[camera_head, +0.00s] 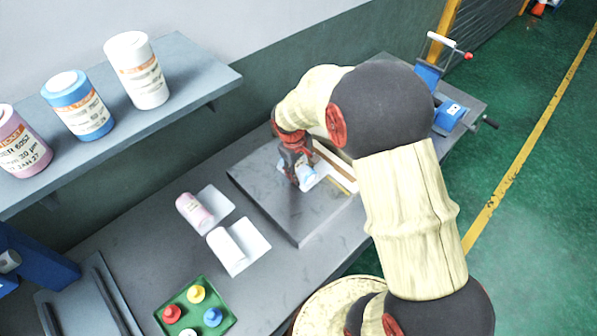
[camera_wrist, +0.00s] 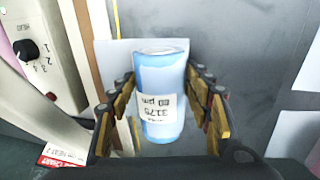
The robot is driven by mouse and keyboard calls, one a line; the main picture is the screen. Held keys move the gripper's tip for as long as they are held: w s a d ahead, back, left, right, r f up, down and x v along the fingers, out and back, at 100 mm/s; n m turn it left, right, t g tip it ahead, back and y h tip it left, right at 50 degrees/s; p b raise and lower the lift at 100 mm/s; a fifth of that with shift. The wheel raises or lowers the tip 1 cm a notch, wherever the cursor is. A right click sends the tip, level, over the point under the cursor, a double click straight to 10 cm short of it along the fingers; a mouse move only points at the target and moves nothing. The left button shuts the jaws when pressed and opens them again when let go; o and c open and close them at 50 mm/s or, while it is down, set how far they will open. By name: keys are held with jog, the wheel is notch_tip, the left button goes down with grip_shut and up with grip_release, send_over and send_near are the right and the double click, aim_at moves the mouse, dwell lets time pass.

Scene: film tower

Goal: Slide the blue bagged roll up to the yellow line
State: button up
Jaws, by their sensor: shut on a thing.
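The blue bagged roll (camera_wrist: 160,85) has a white label and lies on a white sheet (camera_wrist: 115,65) between the fingers of my gripper (camera_wrist: 160,110). My gripper is shut on it, with jointed fingers along both long sides. In the head view the roll (camera_head: 308,176) is partly hidden by my gripper (camera_head: 299,172), low over a grey raised plate (camera_head: 297,222). A thin yellow line (camera_wrist: 136,136) runs along the left of the roll in the wrist view, partly covered by the sheet and a finger. I cannot tell the exact gap between roll and line.
A pink roll (camera_head: 194,213) and a white roll (camera_head: 225,246) lie on sheets on the bench. A green tray (camera_head: 230,324) holds coloured pegs. Several jars, one blue (camera_head: 78,105), stand on a shelf. A blue clamp device (camera_head: 452,115) is at the bench's far end.

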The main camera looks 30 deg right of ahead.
aim_at(307, 164)
jog(key=shift+w+d, duration=0.25)
jog(key=shift+d, duration=0.5)
jog(key=shift+w+d, duration=0.2)
jog(key=shift+d, duration=0.5)
jog(key=shift+w+a+p, duration=0.1)
jog(key=shift+w+p, duration=0.15)
jog(key=shift+p, duration=0.05)
jog(key=o, duration=1.5)
jog(key=r, duration=0.4)
jog(key=a+r, duration=0.1)
jog(key=r, duration=0.2)
jog(key=a+r, duration=0.1)
jog(key=r, duration=0.3)
jog(key=shift+s+a+r, duration=0.1)
jog(key=shift+s+r, duration=0.25)
